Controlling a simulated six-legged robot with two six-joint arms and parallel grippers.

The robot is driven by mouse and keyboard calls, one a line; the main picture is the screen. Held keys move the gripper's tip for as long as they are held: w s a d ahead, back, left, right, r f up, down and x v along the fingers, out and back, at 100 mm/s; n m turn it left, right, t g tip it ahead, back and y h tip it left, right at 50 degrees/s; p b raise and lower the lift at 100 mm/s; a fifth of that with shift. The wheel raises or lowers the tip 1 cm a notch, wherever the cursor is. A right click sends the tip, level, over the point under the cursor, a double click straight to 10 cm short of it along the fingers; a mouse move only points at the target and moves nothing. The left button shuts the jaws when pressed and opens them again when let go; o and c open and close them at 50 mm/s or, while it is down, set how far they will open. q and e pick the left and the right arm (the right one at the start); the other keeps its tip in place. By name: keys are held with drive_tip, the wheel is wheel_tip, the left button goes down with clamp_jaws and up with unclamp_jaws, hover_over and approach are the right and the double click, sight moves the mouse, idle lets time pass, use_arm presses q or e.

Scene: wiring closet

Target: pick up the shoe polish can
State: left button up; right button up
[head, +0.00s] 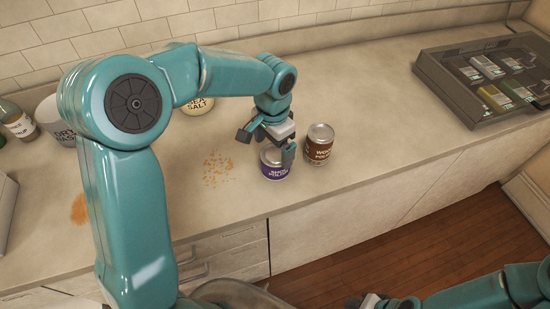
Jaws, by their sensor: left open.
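The shoe polish can (274,172), small with a purple label, stands upright near the counter's front edge. My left gripper (266,148) is over it from above, with its fingers apart. One finger overlaps the can's right side in the picture, and the other is up to the left of the can. The gripper covers part of the can's top; I cannot tell whether it touches. My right gripper (371,301) is low at the bottom edge, partly cut off, away from the counter top.
A brown wood polish can (320,145) stands close to the right of the shoe polish can. Crumbs (217,168) lie to the left. A sea salt jar (198,104) and other containers stand behind my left arm. A dark tray (445,90) is at right; the counter before it is clear.

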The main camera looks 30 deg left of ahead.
sight(276, 154)
use_arm(q)
drive_tip(key=shift+d+f, duration=0.3)
drive_tip(key=shift+f, duration=0.3)
drive_tip(key=f, duration=0.1)
drive_tip(key=f+p, duration=0.1)
drive_tip(key=f, duration=0.2)
drive_tip(key=shift+w+a+f, duration=0.1)
drive_tip(key=shift+w+f, duration=0.25)
drive_tip(key=shift+f, duration=0.05)
drive_tip(key=shift+s+r, duration=0.1)
drive_tip(key=shift+s, duration=0.1)
drive_tip(key=shift+c, duration=0.9)
drive_tip(key=c, duration=0.8)
